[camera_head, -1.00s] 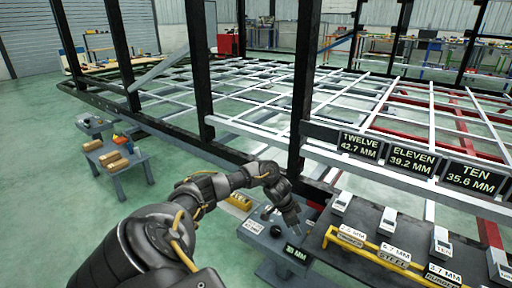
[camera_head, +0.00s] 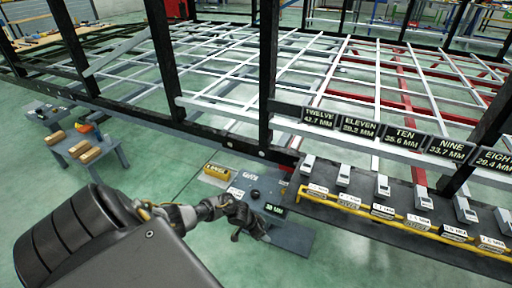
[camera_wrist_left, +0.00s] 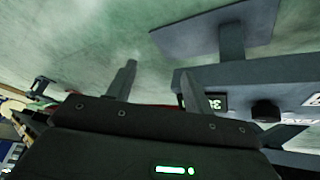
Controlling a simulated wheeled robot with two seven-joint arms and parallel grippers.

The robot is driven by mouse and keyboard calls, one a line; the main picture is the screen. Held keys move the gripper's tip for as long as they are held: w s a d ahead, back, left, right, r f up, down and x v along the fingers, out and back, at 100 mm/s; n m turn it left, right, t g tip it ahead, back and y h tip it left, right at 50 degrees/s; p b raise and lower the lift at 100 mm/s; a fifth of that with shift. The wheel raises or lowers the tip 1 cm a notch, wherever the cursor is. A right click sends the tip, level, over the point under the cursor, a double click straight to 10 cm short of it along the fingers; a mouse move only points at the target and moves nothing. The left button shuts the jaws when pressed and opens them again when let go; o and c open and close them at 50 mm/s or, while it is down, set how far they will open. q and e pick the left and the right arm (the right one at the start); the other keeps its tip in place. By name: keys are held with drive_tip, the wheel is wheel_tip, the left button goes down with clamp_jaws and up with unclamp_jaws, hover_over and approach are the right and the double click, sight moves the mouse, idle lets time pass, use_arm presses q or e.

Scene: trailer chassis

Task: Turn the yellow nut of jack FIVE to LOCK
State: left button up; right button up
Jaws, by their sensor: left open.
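My left gripper (camera_head: 252,234) is open and empty beside the grey stand (camera_head: 285,232) with the 38 MM display (camera_head: 274,209). In the left wrist view its two fingers (camera_wrist_left: 157,86) are spread apart with nothing between them. Display boards labelled TWELVE (camera_head: 318,117), ELEVEN (camera_head: 358,127), TEN (camera_head: 402,137), NINE (camera_head: 451,149) and EIGHT (camera_head: 495,162) stand along the frame. No board labelled FIVE shows, and I cannot make out a yellow nut. My right gripper is not in view.
A dark bench (camera_head: 405,203) with several white gauges and a yellow rail (camera_head: 395,222) runs to the right. A small table (camera_head: 112,139) stands at left. Green floor is open below.

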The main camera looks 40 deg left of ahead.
use_arm(q)
drive_tip(key=s+d+f+p, duration=0.2)
drive_tip(key=s+p, duration=0.1)
drive_tip(key=s, duration=0.2)
drive_tip(key=shift+s+f+n+y, duration=0.2)
drive_tip(key=shift+s+n+y, duration=0.1)
drive_tip(key=shift+s, duration=0.1)
